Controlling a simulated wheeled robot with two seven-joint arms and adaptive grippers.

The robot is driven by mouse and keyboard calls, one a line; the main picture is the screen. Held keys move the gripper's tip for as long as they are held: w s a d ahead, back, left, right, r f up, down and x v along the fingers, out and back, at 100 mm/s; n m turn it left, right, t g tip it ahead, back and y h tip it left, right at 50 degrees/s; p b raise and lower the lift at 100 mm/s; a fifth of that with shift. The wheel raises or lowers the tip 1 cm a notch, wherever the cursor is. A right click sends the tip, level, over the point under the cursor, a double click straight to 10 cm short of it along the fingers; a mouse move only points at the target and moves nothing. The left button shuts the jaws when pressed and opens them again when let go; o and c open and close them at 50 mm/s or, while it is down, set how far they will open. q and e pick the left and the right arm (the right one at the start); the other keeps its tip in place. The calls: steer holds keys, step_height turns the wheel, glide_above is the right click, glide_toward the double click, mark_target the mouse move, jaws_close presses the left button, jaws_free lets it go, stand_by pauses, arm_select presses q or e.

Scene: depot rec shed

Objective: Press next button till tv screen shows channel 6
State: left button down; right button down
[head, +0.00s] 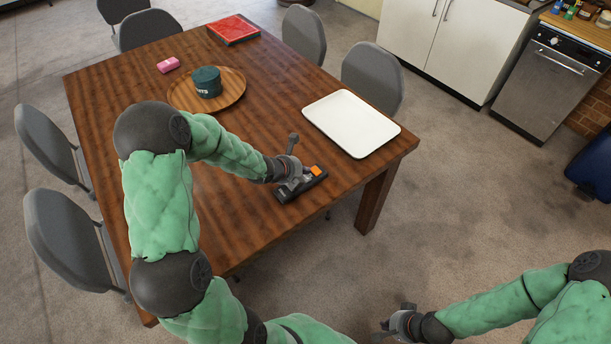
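A black remote-like device (312,181) with an orange part on top lies on the wooden table (235,215), near its front right edge. My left gripper (293,162) is at the device, with one finger raised away from it and the other low over its left part. The fingers look spread, with nothing seen between them. Whether the low finger touches the device, I cannot tell. The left gripper hides part of the device, and no separate buttons can be read. My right gripper (393,322) is off the table at the bottom, its fingers apart and empty. No TV screen is in view.
Grey chairs surround the table.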

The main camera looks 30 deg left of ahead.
arm_select(q)
steer(key=shift+r+p, duration=1.95)
steer(key=shift+r, duration=0.6)
steer(key=shift+f, duration=0.1)
